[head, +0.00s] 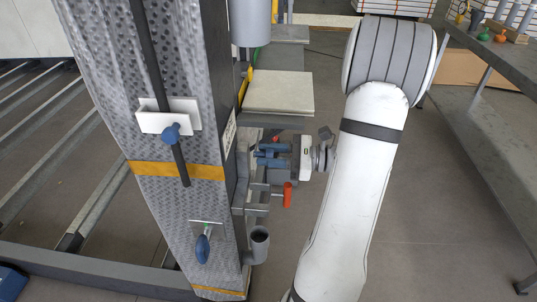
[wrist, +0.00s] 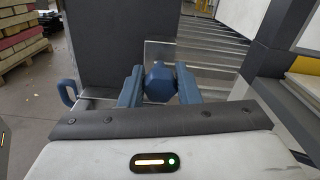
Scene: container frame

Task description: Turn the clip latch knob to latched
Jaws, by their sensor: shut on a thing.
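In the wrist view a faceted blue knob (wrist: 158,83) sits between the two blue fingers of my gripper (wrist: 159,75). My gripper is shut on it, one finger on each side. A grey metal plate (wrist: 158,49) stands behind the knob. In the head view my gripper (head: 268,155) reaches left to the side of the patterned metal column (head: 200,180). There the knob is hard to tell from the blue fingers. Whether the latch stands latched cannot be told.
On the column's front are a blue knob (head: 171,132) on a white plate and a blue handle (head: 202,248). A red handle (head: 287,194) sticks out just below my gripper. A pale board (head: 278,92) is above it. A grey bench (head: 490,70) stands at the right.

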